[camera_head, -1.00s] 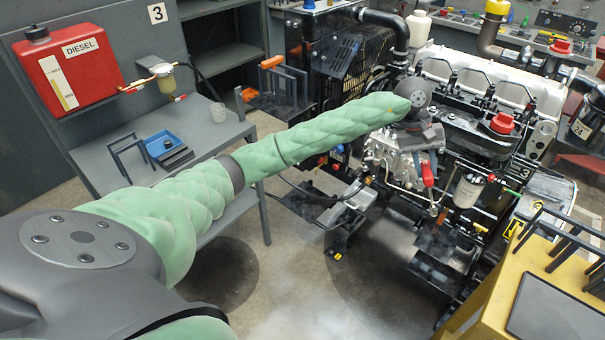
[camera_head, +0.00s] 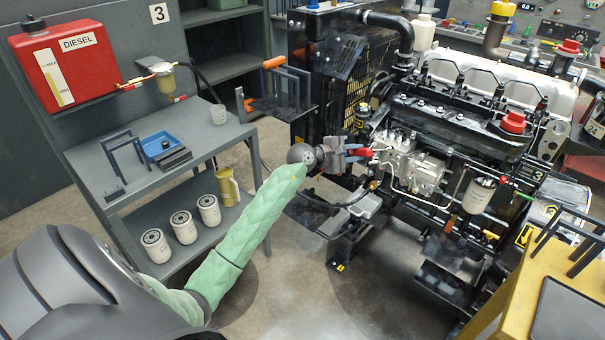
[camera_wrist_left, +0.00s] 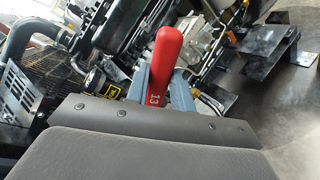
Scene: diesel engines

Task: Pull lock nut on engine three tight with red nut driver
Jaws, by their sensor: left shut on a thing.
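Engine three (camera_head: 430,150) stands at the right, with a "3" label on its side. My left gripper (camera_head: 352,155) is at the engine's left end, beside the pump area. It is shut on the red nut driver (camera_head: 365,152). In the left wrist view the driver's red handle (camera_wrist_left: 164,72), marked "13", stands up between the grey fingers (camera_wrist_left: 160,95). The driver's working end and the lock nut are hidden or too small to make out, so I cannot tell whether they touch. My right gripper is not in view.
A grey bench (camera_head: 165,175) at the left holds a blue tray (camera_head: 160,146) and a cup, with white filters (camera_head: 182,226) and a yellowish jug on its lower shelf. A yellow cart (camera_head: 560,290) stands front right. Floor between bench and engine is clear.

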